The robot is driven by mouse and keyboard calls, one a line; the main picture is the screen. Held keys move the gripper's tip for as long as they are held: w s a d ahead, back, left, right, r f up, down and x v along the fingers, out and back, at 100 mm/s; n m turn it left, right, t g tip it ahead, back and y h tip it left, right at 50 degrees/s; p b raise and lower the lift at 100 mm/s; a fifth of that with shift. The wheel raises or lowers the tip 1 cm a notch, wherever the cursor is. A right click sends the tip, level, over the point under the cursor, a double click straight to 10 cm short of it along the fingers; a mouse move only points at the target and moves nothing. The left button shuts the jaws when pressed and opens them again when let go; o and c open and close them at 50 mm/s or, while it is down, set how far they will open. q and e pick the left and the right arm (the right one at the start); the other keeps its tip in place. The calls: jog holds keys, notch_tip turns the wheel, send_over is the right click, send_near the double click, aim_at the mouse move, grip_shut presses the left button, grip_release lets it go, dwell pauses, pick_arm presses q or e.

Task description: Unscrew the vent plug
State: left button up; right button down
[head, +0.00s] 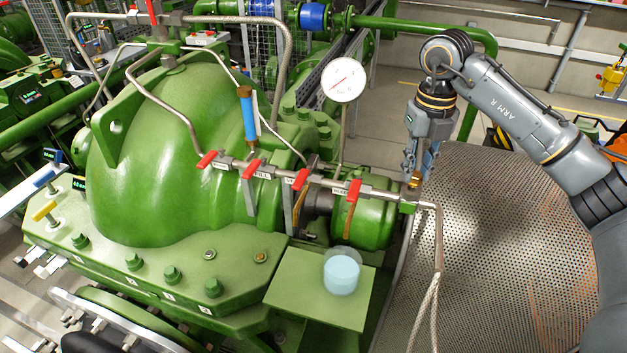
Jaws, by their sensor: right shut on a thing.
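The vent plug (415,180) looks like a small brass piece at the right end of the pipe manifold, above a green block. My right gripper (418,170) comes down on it from above. Its fingers are shut on the plug and hide part of it. I cannot tell whether the plug's thread is still seated. My left gripper is not in view.
A manifold pipe (330,186) with several red-handled valves runs across the green pump casing (165,150). A pressure gauge (343,79) stands just left of my right gripper. A clear cup (341,271) sits on a green plate (290,294). Perforated floor (490,250) lies open at right.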

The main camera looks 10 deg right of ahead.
jog(key=shift+r, duration=1.5)
